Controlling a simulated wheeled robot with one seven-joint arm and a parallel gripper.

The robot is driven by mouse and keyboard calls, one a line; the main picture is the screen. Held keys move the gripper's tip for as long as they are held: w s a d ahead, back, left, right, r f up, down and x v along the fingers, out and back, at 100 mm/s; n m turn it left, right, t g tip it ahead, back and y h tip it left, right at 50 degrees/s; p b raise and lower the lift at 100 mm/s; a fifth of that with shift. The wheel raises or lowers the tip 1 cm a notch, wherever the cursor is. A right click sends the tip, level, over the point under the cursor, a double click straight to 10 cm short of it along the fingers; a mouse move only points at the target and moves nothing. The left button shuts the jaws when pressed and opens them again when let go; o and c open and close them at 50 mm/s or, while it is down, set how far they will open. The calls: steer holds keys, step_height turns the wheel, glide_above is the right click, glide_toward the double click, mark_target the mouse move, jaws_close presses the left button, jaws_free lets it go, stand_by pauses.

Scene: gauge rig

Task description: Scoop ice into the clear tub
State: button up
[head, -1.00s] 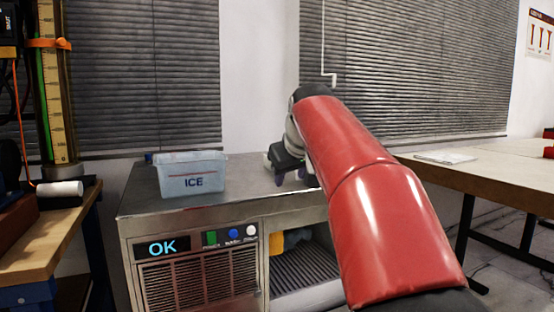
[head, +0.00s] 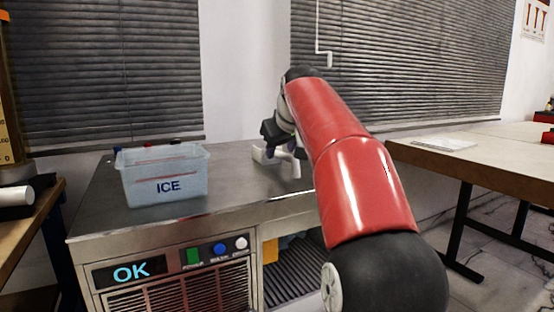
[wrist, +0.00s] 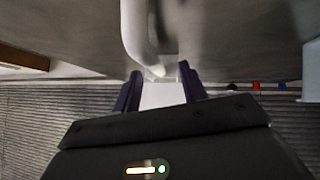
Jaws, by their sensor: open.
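The clear tub (head: 165,184), marked ICE, stands upright on the left of the steel machine top; I cannot make out what is in it. Its edge shows at the right of the wrist view (wrist: 312,70). A white curved thing (head: 262,155), perhaps a scoop handle or stand, is on the top to the right. My gripper (head: 287,150) is at this white thing, partly hidden by my arm. In the wrist view my gripper (wrist: 160,85) has its purple fingers apart, with a white part (wrist: 162,96) between them; contact is unclear.
The machine front has an OK display (head: 132,271), several buttons and an opening (head: 290,270) with a yellow thing (head: 270,250) and dark slats. Small coloured items stand behind the tub. A wooden table (head: 450,157) is at the right, another bench at the left. The middle top is clear.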

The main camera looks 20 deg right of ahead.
mark_target(280, 155)
steer(key=x, duration=0.5)
steer(key=shift+d+r, duration=0.15)
steer(key=shift+d, duration=0.05)
jaws_close()
